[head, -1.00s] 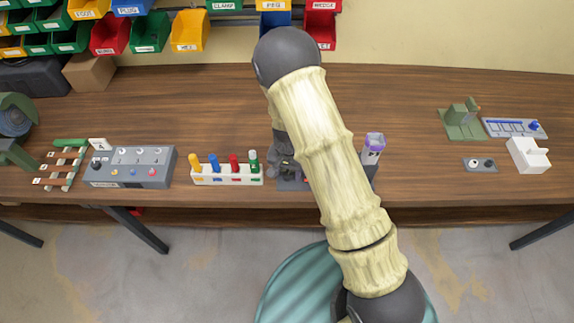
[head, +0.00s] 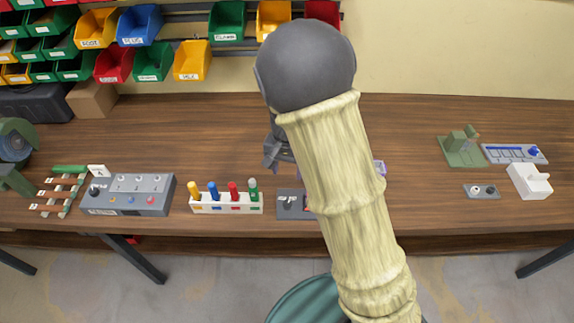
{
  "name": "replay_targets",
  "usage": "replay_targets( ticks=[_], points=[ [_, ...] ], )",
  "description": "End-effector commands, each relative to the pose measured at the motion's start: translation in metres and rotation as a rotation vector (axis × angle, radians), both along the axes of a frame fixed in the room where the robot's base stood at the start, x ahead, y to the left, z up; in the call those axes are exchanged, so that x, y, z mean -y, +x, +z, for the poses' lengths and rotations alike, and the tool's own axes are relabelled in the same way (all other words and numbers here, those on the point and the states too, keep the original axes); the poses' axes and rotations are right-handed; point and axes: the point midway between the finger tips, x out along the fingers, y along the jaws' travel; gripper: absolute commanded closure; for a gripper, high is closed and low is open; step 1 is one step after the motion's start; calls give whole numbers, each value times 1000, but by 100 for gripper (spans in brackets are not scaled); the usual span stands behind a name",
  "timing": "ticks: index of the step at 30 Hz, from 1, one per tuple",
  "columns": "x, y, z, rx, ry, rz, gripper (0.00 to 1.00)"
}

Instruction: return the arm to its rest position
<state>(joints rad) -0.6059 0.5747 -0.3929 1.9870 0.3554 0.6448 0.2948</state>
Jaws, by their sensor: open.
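My arm, in a cream ribbed sleeve with a dark grey joint at the top, rises across the middle of the head view. My gripper (head: 276,158) shows in part just left of the sleeve, above the table and behind a dark grey socket box (head: 287,205). It is open, and I see nothing held in it. The sleeve hides part of the gripper and the right side of the socket box.
A white rack (head: 227,205) with coloured pegs and a grey button panel (head: 128,195) stand to the left. A green fixture (head: 461,148), a blue-marked tray (head: 514,153) and a white block (head: 530,181) stand at the right. Bins (head: 193,60) hang behind. The back middle of the wooden table (head: 215,130) is clear.

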Motion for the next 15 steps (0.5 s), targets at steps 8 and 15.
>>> replay_targets(
  ticks=[8, 15],
  points=[
    [0, 0, 13, 0, -1, -1, 50],
    [0, 0, 13, 0, -1, 0, 50]
  ],
)
